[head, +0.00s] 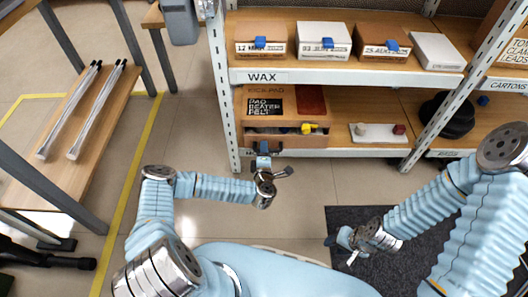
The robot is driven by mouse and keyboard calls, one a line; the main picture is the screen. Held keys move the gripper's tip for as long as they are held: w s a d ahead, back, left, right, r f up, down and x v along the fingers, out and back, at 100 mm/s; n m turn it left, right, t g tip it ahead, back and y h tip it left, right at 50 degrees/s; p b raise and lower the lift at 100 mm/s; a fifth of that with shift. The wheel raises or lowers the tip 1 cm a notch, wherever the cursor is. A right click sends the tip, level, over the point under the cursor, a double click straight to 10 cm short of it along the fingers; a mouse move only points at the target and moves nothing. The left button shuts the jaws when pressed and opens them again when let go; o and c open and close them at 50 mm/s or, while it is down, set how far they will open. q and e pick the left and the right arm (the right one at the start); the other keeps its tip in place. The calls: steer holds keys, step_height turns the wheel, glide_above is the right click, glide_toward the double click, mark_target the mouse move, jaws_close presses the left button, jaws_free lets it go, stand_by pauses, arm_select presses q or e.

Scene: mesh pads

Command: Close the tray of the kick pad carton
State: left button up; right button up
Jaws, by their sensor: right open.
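The kick pad carton (283,92) is a brown box on the lower shelf, with a black label reading "PAD BEATER FELT" and a dark red patch on top. Its tray (300,140) sticks out at the front, partly open, with small dark and yellow items showing in the gap. My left gripper (262,151) is right at the tray's front, pointing at it. Whether it touches the front, and how its fingers stand, is too small to tell. My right gripper (339,249) is open and empty, low over the dark mat, far from the carton.
Several cartons with blue clips stand on the upper shelf (350,76) marked "WAX". A metal post (221,95) stands close left. Floor before the shelf is clear.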

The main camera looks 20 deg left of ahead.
arm_select(q)
steer(key=shift+w, duration=0.25)
steer(key=shift+c, duration=0.3)
jaws_close()
steer(key=w, duration=0.1)
steer(key=w+a, duration=0.1)
steer(key=w+b, duration=0.1)
steer(key=w, duration=0.1)
steer(key=shift+a+r, duration=0.1)
steer(key=shift+a, duration=0.15)
steer(key=shift+o, duration=0.3)
jaws_free()
steer(key=shift+d, duration=0.15)
